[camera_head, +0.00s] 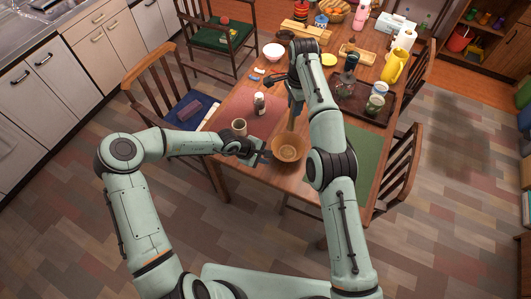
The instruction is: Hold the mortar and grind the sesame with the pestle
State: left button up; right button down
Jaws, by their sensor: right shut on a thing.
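The mortar, a brown wooden bowl (288,150), stands near the front edge of the wooden table. The pestle (291,122) is a light wooden stick, upright just above or at the mortar's back rim. My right gripper (294,108) points down and is shut on the pestle's upper part. My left gripper (266,156) is at the mortar's left side, close to its rim. Its fingers are small and dark here, and I cannot tell whether they touch or grip the rim. The mortar's inside is too small to show any sesame clearly.
A beige cup (239,127) stands left of the mortar, close to my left arm. A white-labelled jar (259,104) stands behind it. A dark tray (378,112) with jars lies to the right. A green mat (357,150) to the right is bare. Chairs surround the table.

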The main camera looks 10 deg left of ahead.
pick_arm(q)
send_near(288, 151)
jog(key=d+f, duration=0.1)
jog(key=s+d+f, duration=0.1)
jog(key=f, duration=0.1)
jog(key=s+f, duration=0.1)
jog(key=f, duration=0.1)
jog(key=shift+s+d+f, duration=0.25)
jog(key=shift+d, duration=0.15)
grip_shut()
